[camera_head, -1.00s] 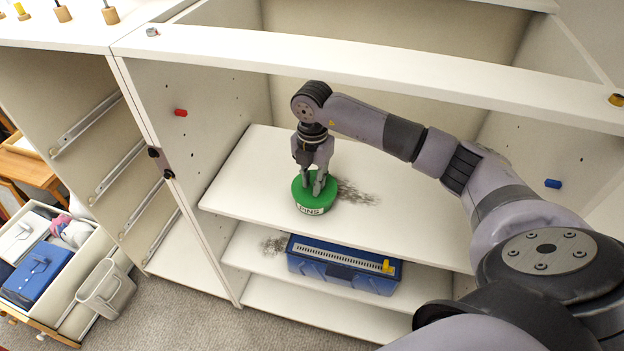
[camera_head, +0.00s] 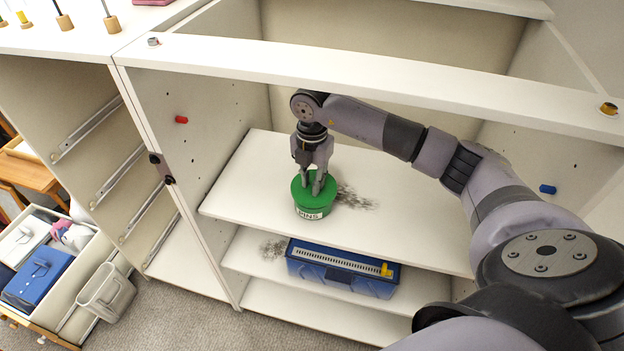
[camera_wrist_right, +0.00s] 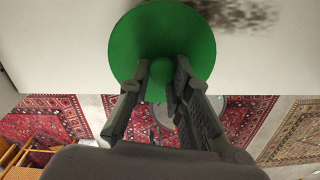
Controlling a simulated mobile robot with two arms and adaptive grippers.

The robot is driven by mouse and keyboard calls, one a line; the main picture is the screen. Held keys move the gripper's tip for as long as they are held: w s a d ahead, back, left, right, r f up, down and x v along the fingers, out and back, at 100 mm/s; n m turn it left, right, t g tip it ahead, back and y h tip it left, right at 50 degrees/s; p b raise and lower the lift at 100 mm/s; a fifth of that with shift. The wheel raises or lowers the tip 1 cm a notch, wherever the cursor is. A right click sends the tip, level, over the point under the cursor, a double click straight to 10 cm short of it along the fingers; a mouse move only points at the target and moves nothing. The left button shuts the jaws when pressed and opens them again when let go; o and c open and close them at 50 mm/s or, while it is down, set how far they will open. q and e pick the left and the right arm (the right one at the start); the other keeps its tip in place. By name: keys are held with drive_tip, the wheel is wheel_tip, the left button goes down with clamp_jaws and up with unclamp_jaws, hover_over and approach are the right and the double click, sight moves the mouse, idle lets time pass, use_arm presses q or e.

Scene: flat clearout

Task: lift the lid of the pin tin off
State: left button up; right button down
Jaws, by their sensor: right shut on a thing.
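The pin tin (camera_head: 314,214) is a round green tin with a white label reading PINS. It stands upright on the upper white shelf. Its green lid (camera_head: 301,190) is on top. In the right wrist view the lid (camera_wrist_right: 150,35) is a green disc with a small round knob (camera_wrist_right: 161,84). My right gripper (camera_head: 318,184) reaches down from above, its fingers shut on the lid's knob. Whether a gap lies between lid and tin is hard to tell. My left gripper is not in view.
A grey speckled patch (camera_head: 357,198) lies right of the tin. A blue box (camera_head: 340,275) with a yellow piece stands on the shelf below. The cabinet's white top rail (camera_head: 400,75) crosses above my arm. The upper shelf is otherwise clear.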

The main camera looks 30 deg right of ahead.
drive_tip(key=shift+r, duration=0.1)
drive_tip(key=shift+r+p, duration=1.55)
drive_tip(key=shift+r, duration=0.4)
